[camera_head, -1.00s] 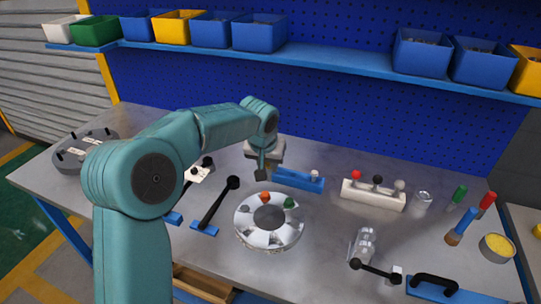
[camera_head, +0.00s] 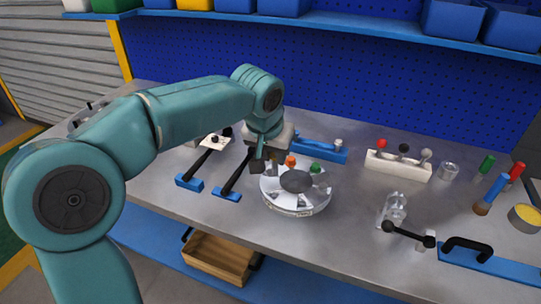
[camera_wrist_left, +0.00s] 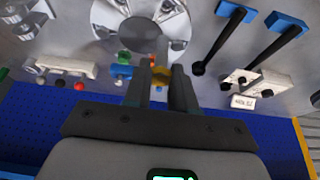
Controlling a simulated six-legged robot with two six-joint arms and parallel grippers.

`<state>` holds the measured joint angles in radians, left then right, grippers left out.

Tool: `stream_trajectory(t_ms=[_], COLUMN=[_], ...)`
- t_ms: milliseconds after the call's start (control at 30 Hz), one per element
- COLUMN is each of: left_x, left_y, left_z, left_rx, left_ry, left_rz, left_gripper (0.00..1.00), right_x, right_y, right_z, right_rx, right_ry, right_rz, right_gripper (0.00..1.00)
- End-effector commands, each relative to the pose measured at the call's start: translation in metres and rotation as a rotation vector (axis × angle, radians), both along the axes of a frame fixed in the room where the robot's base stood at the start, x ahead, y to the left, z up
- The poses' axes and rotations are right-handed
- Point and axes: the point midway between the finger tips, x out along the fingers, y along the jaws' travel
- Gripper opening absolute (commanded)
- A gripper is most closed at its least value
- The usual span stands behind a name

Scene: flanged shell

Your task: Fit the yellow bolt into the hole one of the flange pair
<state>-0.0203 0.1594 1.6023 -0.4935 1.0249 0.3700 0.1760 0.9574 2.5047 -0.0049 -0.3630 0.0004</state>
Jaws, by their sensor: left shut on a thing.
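The flange pair (camera_head: 300,207) is a round pale metal ring with a dark centre on the bench; it shows at the top of the left wrist view (camera_wrist_left: 108,18). An orange bolt (camera_head: 290,161) and a green bolt (camera_head: 315,168) stand on its rim. My left gripper (camera_head: 262,165) points down over the flange's left rear edge. In the left wrist view its fingers (camera_wrist_left: 162,85) are shut on the yellow bolt (camera_wrist_left: 161,76). The bolt's lower end and the hole under it cannot be made out. My right gripper is not in view.
A blue rack (camera_head: 325,150) sits just behind the flange. Black-handled levers on blue bases (camera_head: 227,194) lie to its left. A white block with coloured knobs (camera_head: 398,165) and a clear part (camera_head: 393,208) are to the right. Bench room shows between flange and clear part.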

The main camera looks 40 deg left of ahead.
Motion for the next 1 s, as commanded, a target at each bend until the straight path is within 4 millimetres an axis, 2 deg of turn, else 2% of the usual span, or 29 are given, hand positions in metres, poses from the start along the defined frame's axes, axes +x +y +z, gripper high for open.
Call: stream_trajectory(t_ms=[333,800,1000], left_x=[0.000,0.000,0.000], left_y=[0.000,0.000,0.001], left_z=[-0.007,-0.052,-0.059], left_rx=[0.001,0.001,0.001], left_ry=[-0.001,-0.001,-0.001], left_rz=[0.000,0.000,0.001], left_gripper=[0.00,0.00,0.00], right_x=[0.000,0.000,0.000], right_y=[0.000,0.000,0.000], right_z=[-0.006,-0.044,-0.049], right_rx=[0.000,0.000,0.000], right_ry=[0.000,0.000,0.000], right_rz=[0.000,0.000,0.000], right_gripper=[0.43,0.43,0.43])
